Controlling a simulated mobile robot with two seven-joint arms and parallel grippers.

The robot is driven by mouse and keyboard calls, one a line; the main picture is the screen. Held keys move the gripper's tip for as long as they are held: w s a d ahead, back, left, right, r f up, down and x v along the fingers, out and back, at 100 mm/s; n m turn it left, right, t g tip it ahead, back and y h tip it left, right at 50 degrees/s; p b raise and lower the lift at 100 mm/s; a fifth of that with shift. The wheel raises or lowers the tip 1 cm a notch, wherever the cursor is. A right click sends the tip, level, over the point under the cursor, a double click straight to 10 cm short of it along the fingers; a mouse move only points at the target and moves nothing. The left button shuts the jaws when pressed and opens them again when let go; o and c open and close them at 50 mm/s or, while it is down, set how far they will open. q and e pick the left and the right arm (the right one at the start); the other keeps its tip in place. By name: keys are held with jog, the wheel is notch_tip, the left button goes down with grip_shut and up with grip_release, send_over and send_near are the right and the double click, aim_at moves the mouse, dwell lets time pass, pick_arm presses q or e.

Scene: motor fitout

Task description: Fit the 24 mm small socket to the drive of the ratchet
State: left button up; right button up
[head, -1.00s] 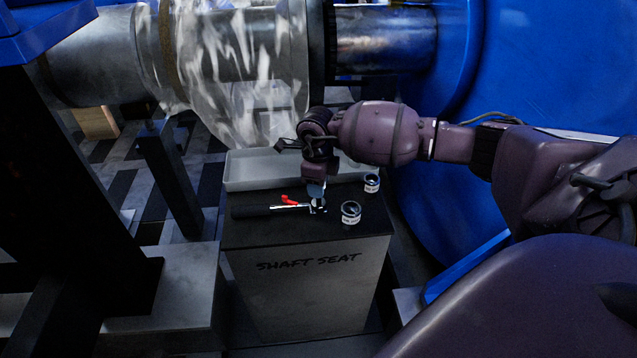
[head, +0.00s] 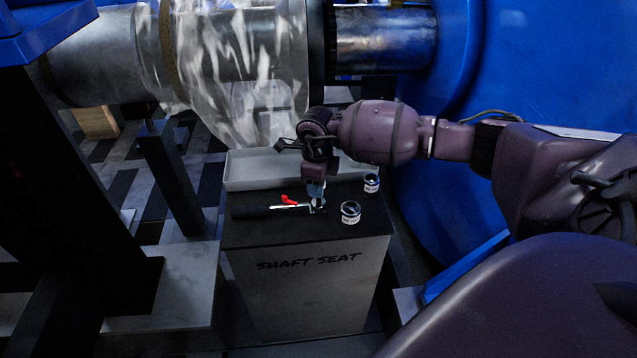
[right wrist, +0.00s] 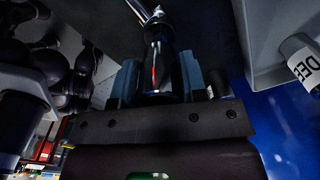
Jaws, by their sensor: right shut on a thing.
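The ratchet (head: 265,211) lies on the black top of the stand, its dark handle to the left, a red part near the middle and its bright head at the right. My right gripper (head: 317,196) points down right over the ratchet's head. It is shut on a dark, shiny socket (right wrist: 161,70), seen between the fingers in the right wrist view. The ratchet's bright metal end (right wrist: 150,14) shows at the socket's far end there. They look touching or very close; I cannot tell whether the drive is seated. No size is readable on the held socket. My left gripper is out of view.
Two labelled sockets stand right of the ratchet, a nearer one (head: 350,212) and a farther one (head: 371,183). A grey tray (head: 245,172) lies at the back of the stand (head: 308,285). A wrapped shaft passes behind; a large blue housing (head: 540,60) is at right.

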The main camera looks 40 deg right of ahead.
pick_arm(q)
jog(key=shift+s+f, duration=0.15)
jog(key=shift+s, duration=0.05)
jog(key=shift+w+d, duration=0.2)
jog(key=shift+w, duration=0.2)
pick_arm(e)
jog(key=shift+f, duration=0.45)
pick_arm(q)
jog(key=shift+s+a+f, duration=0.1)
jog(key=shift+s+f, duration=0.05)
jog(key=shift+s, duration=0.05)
pick_arm(e)
jog(key=shift+f, duration=0.2)
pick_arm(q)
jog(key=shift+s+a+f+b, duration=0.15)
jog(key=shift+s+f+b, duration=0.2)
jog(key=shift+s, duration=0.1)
pick_arm(e)
jog(key=shift+f, duration=0.35)
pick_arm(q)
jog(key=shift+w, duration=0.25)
pick_arm(e)
jog(key=shift+f, duration=0.25)
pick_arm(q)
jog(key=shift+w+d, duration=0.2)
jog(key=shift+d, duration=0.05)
pick_arm(e)
jog(key=shift+f, duration=0.2)
